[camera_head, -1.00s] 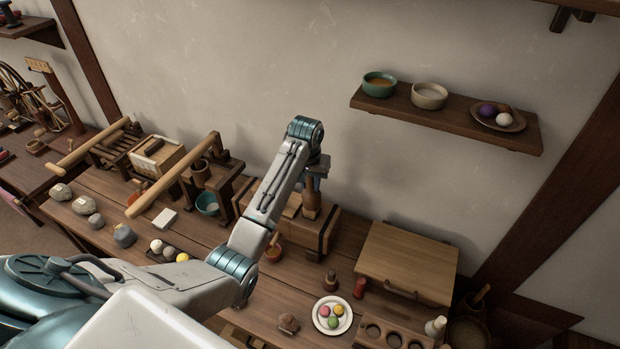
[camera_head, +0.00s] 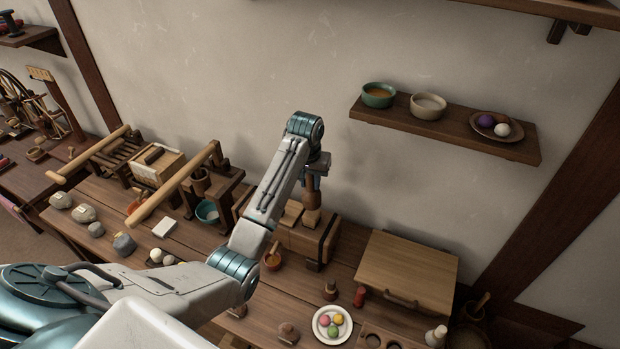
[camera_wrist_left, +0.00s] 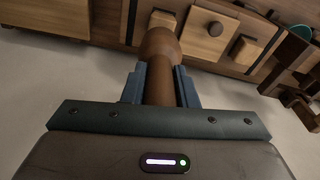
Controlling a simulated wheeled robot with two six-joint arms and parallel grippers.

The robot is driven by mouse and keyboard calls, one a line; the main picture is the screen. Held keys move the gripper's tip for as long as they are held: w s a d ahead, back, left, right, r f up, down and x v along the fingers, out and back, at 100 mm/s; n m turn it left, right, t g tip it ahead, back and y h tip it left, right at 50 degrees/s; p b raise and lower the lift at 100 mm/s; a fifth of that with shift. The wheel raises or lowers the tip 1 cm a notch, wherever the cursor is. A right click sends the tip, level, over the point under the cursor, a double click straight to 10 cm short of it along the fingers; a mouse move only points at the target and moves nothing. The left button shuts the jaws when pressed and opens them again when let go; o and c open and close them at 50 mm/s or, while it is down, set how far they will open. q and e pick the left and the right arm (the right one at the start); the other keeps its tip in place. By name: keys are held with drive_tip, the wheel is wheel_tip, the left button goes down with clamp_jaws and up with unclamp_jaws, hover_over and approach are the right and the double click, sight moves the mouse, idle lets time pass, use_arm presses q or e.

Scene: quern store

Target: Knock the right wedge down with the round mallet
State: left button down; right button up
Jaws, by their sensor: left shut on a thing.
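My left gripper (camera_head: 314,174) is shut on the handle of the wooden round mallet (camera_head: 312,196). The mallet points down over the right end of a wooden wedge press (camera_head: 310,243) at the back of the bench. In the left wrist view the mallet's rounded head (camera_wrist_left: 160,43) shows beyond the jaws. The pale right wedge (camera_head: 311,218) stands right under the head; I cannot tell whether they touch. A block (camera_wrist_left: 207,35) beside it and a smaller, darker wedge (camera_wrist_left: 246,48) also stick out of the press. My right gripper is not in view.
A wooden box (camera_head: 408,268) stands right of the press, and a lever frame (camera_head: 218,193) with a teal bowl (camera_head: 207,211) stands left. A plate of coloured balls (camera_head: 332,324) is in front. A wall shelf (camera_head: 455,124) holds bowls at the upper right.

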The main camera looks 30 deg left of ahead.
sight(310, 191)
use_arm(q)
wheel_tip(310, 191, down, 4)
drive_tip(key=shift+s+r, duration=0.1)
drive_tip(key=shift+r, duration=2.45)
drive_tip(key=shift+r, duration=2)
